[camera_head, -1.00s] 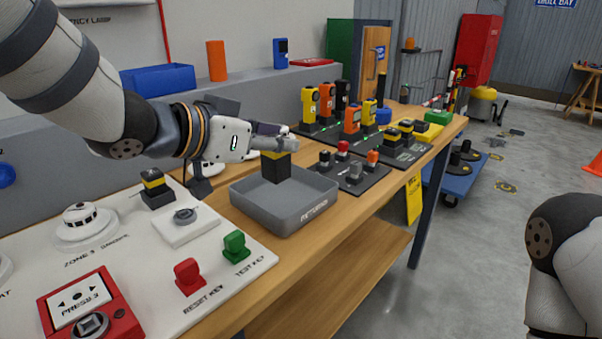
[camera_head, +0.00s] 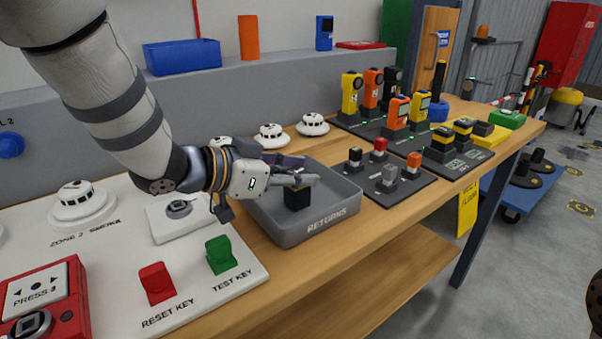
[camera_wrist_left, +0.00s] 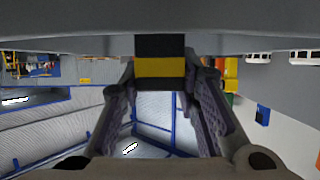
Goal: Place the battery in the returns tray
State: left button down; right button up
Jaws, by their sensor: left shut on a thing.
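The battery (camera_head: 297,198), a black block with a yellow band, is held upright inside the grey returns tray (camera_head: 318,228). The fingers hide the battery's top in the head view. In the left wrist view the battery (camera_wrist_left: 160,66) shows black and yellow between the fingertips. I cannot tell whether its base touches the tray floor.
A white panel with a red key (camera_head: 156,284) and a green key (camera_head: 221,256) lies left of the tray. A dark board with several small blocks (camera_head: 400,190) lies close to its right. White detectors (camera_head: 271,136) stand behind it.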

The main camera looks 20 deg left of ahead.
pick_arm(q)
jog(key=shift+w+a, duration=0.15)
jog(key=shift+w, duration=0.15)
jog(key=c, duration=1.4)
grip_release()
jog(key=shift+w, duration=0.1)
jog(key=shift+o, duration=0.9)
pick_arm(e)
jog(key=shift+w, duration=0.3)
pick_arm(q)
jog(key=shift+r, duration=0.15)
jog(key=p+v, duration=0.2)
jog(key=v, duration=1)
jog(key=shift+p, duration=0.3)
pick_arm(e)
jog(key=shift+t, duration=0.8)
jog(key=w+r, duration=0.3)
jog(key=shift+w+r, duration=0.2)
jog(key=shift+w, duration=0.1)
